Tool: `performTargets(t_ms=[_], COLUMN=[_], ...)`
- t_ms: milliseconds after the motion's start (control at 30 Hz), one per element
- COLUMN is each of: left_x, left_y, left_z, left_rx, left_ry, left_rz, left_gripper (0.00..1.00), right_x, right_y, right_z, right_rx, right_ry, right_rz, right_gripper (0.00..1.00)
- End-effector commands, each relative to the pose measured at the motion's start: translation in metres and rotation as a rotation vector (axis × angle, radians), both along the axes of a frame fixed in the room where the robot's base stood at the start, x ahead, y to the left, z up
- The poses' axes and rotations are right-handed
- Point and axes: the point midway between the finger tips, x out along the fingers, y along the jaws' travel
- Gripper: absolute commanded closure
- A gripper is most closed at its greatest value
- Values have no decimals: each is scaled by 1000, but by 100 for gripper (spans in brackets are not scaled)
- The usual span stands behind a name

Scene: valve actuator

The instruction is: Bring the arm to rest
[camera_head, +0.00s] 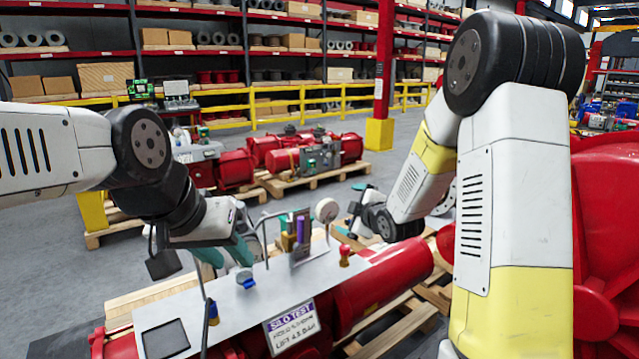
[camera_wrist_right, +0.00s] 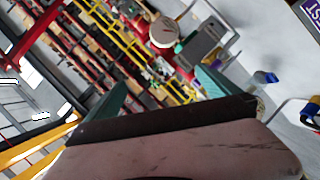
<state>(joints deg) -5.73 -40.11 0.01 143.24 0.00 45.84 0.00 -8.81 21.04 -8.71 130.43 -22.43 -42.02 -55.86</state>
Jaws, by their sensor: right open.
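My left gripper (camera_head: 224,252), with teal fingers, hangs over the left part of the grey panel (camera_head: 185,303) in the head view, close to a blue valve handle (camera_head: 246,281). Its jaw opening is unclear. My right arm bends down on the right, and its gripper (camera_head: 352,211) is beside the panel's far right side, partly hidden by its wrist. In the right wrist view, the right gripper (camera_wrist_right: 162,86) has its teal fingers apart with nothing between them. A round gauge (camera_head: 326,210) stands near it and also shows in the wrist view (camera_wrist_right: 163,32).
Large red machinery (camera_head: 605,240) stands close on the right. Open floor (camera_head: 60,235) lies at left.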

Motion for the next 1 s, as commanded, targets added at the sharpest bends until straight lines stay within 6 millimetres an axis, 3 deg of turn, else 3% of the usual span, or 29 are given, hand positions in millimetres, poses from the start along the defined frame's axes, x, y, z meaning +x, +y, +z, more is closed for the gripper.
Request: performTargets(t_ms=[33,100,300,500,700,833,1000], left_x=[0,0,0,0,0,0,0], left_y=[0,0,0,0,0,0,0], left_z=[0,0,0,0,0,0,0], left_rx=[0,0,0,0,0,0,0], left_ry=[0,0,0,0,0,0,0], left_rz=[0,0,0,0,0,0,0], left_gripper=[64,64,64,64,64,64,64], right_x=[-12,-31,-110,-212,-303,-336,-347], right_y=[-12,-25,-55,-66,-62,-59,-58], right_z=[20,37,73,92,93,91,90], right_rx=[52,129,368,608,780,830,846], right_ry=[48,134,373,606,793,861,887], right_rz=[-57,-135,-362,-579,-746,-806,-829], right_gripper=[0,0,0,0,0,0,0])
